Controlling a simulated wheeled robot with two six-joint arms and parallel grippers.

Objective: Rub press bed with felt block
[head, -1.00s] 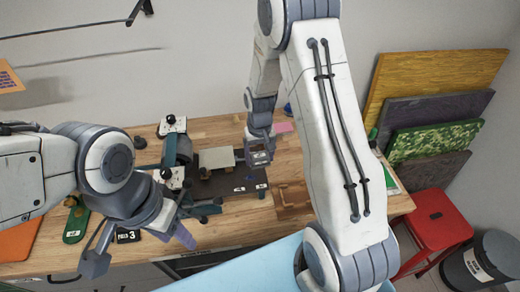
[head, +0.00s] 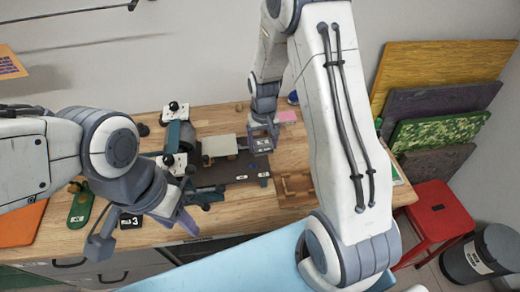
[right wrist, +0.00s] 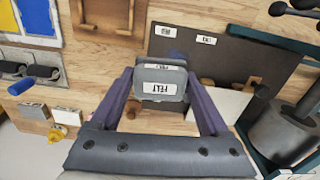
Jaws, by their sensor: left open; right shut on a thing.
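The press bed (head: 238,183) is a dark flat plate on the workbench, and it also shows in the right wrist view (right wrist: 255,68). The grey felt block (right wrist: 160,84), labelled FELT, is held between the purple fingers of my right gripper (right wrist: 160,92). In the head view the block (head: 262,144) is at the right end of the bed, partly framed by the right gripper (head: 263,140). I cannot tell whether it touches the bed. My left gripper (head: 144,236) is open and empty over the bench's front left.
A press roller (head: 178,135) stands at the bed's left. A pale slab (head: 219,146) lies by the bed's back. A wooden tray (head: 295,187) and a pink pad (head: 287,117) lie to the right. A red stool (head: 436,212) stands beyond the bench.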

